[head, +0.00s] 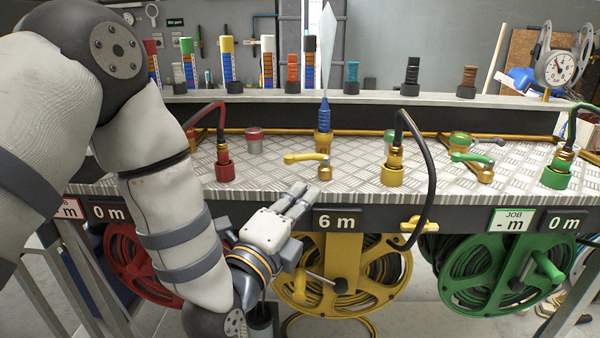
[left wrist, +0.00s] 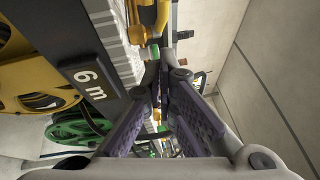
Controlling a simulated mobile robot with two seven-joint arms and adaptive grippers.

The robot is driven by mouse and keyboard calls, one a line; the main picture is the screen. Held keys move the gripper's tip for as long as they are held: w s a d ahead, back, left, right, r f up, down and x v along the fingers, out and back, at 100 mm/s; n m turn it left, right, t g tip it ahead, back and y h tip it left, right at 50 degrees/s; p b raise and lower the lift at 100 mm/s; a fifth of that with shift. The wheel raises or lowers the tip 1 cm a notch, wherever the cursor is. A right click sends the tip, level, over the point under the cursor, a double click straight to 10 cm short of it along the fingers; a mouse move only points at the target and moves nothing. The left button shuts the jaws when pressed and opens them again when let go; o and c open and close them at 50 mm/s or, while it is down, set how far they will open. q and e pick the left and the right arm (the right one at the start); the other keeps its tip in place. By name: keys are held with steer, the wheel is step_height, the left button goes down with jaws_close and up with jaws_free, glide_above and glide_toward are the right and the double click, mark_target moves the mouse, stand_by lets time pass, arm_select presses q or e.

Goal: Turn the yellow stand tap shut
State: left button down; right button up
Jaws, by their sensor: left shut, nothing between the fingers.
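The yellow stand tap (head: 323,170) is on the patterned metal bench, with a brass body and a yellow lever (head: 302,158) pointing left. Behind it a blue nozzle (head: 324,117) stands upright on a brass base, with a pale blue, narrow plume above it. My left gripper (head: 300,193) is at the bench's front edge, below and in front of the tap, apart from it in the head view. Its fingers are together and empty. In the left wrist view the fingers (left wrist: 163,95) show close together, with a yellow part (left wrist: 150,14) beyond them. My right gripper is out of view.
A yellow coupling (head: 393,168) with a black hose stands right of the tap; a red coupling (head: 224,165) stands left. A green tap (head: 478,165) is farther right. The 6 m sign (head: 337,220) and yellow reel (head: 385,270) are below the bench edge. A back shelf holds several nozzles.

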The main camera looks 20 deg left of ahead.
mark_target(308, 158)
arm_select(q)
steer(key=w+a+r, duration=0.1)
steer(key=w+a, duration=0.1)
steer(key=w, duration=0.4)
